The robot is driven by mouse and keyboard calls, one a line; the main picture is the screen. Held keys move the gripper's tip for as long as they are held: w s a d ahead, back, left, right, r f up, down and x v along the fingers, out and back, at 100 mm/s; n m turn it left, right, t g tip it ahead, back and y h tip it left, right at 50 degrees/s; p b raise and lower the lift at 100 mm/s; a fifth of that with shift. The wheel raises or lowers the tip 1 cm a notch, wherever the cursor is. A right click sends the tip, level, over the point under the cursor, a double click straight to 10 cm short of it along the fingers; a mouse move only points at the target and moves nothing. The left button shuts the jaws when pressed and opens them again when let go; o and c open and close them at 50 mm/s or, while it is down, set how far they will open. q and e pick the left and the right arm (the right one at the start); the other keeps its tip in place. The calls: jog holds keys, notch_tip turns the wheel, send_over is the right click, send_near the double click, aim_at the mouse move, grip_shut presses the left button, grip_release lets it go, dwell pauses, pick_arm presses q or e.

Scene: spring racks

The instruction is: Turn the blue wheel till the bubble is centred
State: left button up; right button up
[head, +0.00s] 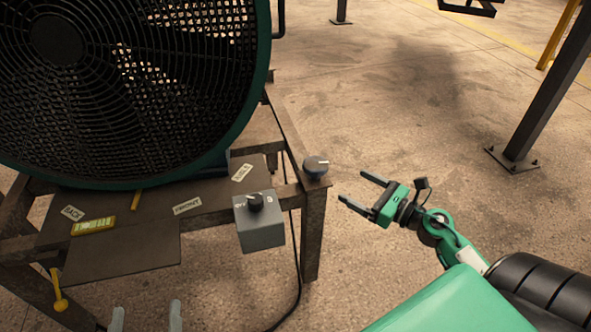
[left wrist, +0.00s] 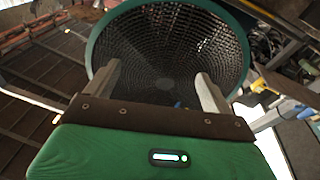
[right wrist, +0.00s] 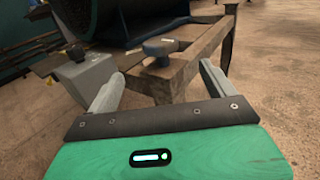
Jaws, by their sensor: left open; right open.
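The blue wheel (head: 316,166) is a dull blue-grey knob with a pale mark on top, on the near right corner of the bench. It also shows in the right wrist view (right wrist: 160,48), beyond and between the fingers. A yellow-green level vial (head: 94,226) lies on the bench plate; its bubble is too small to make out. My right gripper (head: 353,188) is open and empty, to the right of the wheel and apart from it. My left gripper (head: 146,312) is open and empty at the bottom edge, in front of the bench; only its fingertips show.
A large green-rimmed fan (head: 130,90) stands on the brown bench (head: 120,258). A grey box (head: 260,232) with a black knob is on the front edge, left of the wheel. A yellow lever (head: 60,303) hangs at left. Floor to the right is clear up to a dark post (head: 545,95).

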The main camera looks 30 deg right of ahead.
aim_at(316, 163)
jog(key=p+x, duration=0.1)
jog(key=x, duration=1.1)
jog(key=shift+d+r+p, duration=0.1)
jog(key=shift+r+p, duration=0.05)
jog(key=shift+p, duration=0.25)
pick_arm(q)
jog(key=s+d+f+g, duration=0.2)
jog(key=s+f+g, duration=0.2)
jog(key=f, duration=0.4)
jog(key=shift+g, duration=0.7)
pick_arm(e)
jog(key=shift+x, duration=0.85)
pick_arm(q)
jog(key=shift+f, duration=0.1)
pick_arm(e)
jog(key=shift+c, duration=0.3)
jog(key=c, duration=0.9)
